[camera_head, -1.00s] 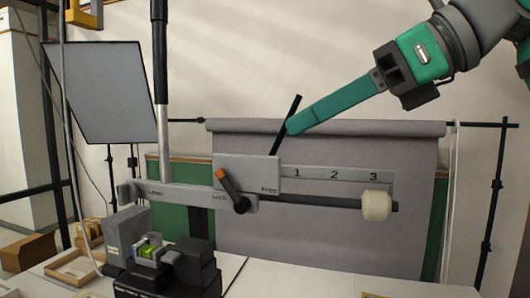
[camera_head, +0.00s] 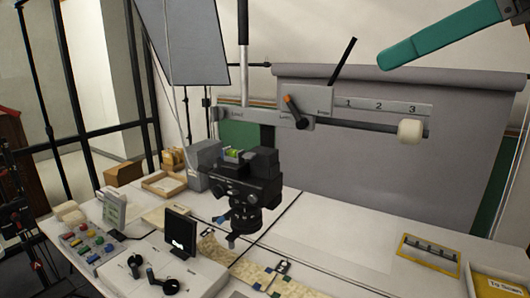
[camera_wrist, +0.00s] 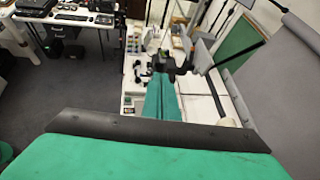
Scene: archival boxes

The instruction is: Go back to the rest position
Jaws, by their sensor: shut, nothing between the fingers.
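My gripper (camera_head: 384,60) shows at the top right of the head view as long green fingers pressed together, with nothing between them. It is raised above the table, in front of the grey backdrop. It is apart from the black lever (camera_head: 343,60) to its left. In the wrist view my gripper (camera_wrist: 163,82) points away over the table, its green fingers side by side and shut.
A camera stand with a numbered rail (camera_head: 385,106) and a white knob (camera_head: 411,130) stands behind the white table (camera_head: 330,235). A black camera (camera_head: 250,180) hangs over the table. A grey backdrop (camera_head: 440,160) and a light panel (camera_head: 185,40) stand behind. A control box (camera_head: 88,243) sits at left.

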